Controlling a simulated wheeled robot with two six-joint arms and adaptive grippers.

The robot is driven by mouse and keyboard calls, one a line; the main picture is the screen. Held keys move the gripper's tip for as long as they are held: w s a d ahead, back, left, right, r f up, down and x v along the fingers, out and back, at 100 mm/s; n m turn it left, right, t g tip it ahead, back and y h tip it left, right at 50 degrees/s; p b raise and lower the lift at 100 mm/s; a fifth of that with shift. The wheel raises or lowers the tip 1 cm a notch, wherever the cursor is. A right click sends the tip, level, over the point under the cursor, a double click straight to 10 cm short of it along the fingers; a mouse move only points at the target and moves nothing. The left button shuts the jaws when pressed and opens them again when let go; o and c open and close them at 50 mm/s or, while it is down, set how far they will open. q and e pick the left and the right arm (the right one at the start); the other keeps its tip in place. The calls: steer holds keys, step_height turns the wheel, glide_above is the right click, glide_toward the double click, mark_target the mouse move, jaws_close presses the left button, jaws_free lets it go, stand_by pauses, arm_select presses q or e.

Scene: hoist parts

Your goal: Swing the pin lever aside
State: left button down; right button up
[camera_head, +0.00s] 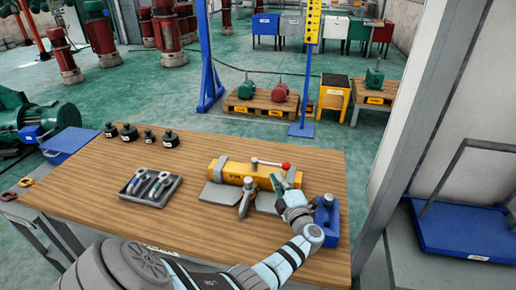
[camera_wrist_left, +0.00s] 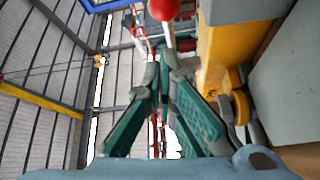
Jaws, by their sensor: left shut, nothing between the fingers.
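The pin lever (camera_head: 268,163) is a thin grey rod with a red ball at its right end, lying across the top of a yellow hoist body (camera_head: 228,172) on the wooden table. My left gripper (camera_head: 283,182) is just in front of the red ball. In the left wrist view, the red ball (camera_wrist_left: 163,9) and a short piece of rod show right beyond the closed green fingertips (camera_wrist_left: 162,62). I cannot tell whether they touch. The fingers hold nothing. The yellow body (camera_wrist_left: 218,62) stands close to their right. My right gripper is not in view.
Grey plates (camera_head: 219,194) and a small metal fitting (camera_head: 244,204) lie in front of the yellow body. A blue block (camera_head: 326,218) stands right of my gripper. A grey tray (camera_head: 149,199) and several dark weights (camera_head: 129,133) are on the left. The table's front left is clear.

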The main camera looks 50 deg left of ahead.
arm_select(q)
steer(key=d+b, duration=0.3)
steer(key=d, duration=0.6)
steer(key=shift+w+d, duration=0.15)
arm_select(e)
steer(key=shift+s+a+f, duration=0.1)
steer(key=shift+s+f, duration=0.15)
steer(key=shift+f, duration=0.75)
arm_select(q)
steer(key=shift+w, duration=0.1)
